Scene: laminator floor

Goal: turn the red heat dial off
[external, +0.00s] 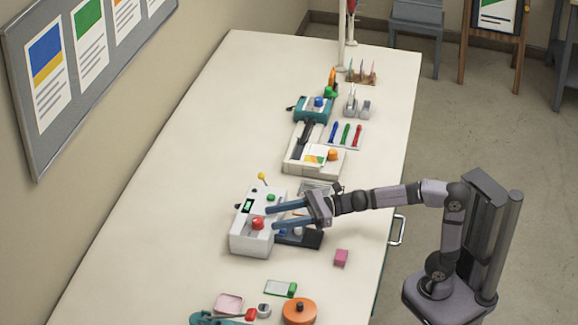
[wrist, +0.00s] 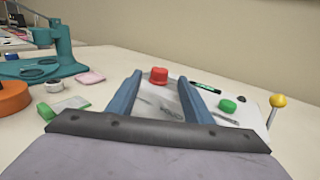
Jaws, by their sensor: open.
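The red heat dial (external: 257,223) is a short red knob on the front face of a white laminator box (external: 247,240) in the external view. It also shows in the wrist view (wrist: 159,76), just beyond the fingertips and between their lines. My gripper (external: 270,218) is open, its two blue fingers pointing left toward the box. In the wrist view the gripper (wrist: 158,82) has nothing between its fingers, and the dial appears close to the left finger's tip. I cannot tell whether a finger touches it. The dial's pointer mark is too small to read.
A green button (wrist: 228,105) and a yellow-knobbed lever (wrist: 277,101) are on the same machine. An orange round object (external: 299,311) and a teal tool (wrist: 50,52) stand nearer the camera. The table's left side is clear.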

